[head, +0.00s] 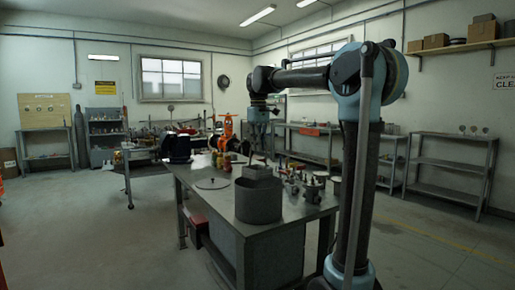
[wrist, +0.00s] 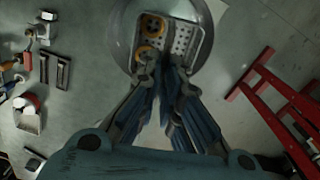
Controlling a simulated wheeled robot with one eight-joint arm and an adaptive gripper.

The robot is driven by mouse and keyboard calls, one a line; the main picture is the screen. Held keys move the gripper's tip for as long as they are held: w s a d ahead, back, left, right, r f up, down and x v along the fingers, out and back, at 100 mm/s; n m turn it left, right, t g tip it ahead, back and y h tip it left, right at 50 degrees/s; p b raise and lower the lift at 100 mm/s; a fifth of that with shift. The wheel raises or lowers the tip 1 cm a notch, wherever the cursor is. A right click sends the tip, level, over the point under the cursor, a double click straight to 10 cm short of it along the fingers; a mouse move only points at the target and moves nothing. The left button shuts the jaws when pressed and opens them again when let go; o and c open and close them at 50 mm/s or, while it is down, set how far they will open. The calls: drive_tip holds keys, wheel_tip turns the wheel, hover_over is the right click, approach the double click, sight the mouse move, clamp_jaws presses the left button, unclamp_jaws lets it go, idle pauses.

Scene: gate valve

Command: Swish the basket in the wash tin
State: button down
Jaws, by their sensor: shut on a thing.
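The wash tin (head: 258,205) is a grey round tin on the near part of the metal workbench. The basket (head: 257,172) is a small grey perforated box, and its upper part shows above the tin's rim; how deep it sits is hidden. In the wrist view the basket (wrist: 181,42) lies within the tin's round outline (wrist: 122,28) and holds two brass-coloured rings (wrist: 153,27). My gripper (wrist: 165,68) is shut on the basket's near edge or handle; the fingers hide the exact grip. In the head view my gripper (head: 259,148) points down above the basket.
A flat round disc (head: 212,183) lies left of the tin on the workbench (head: 205,203). Several small metal parts (head: 312,188) stand to the right. A dark case (head: 177,148) and an orange object (head: 228,130) are behind. A red frame (wrist: 275,115) shows right in the wrist view.

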drive_tip(key=shift+r, duration=1.45)
drive_tip(key=shift+d, duration=0.15)
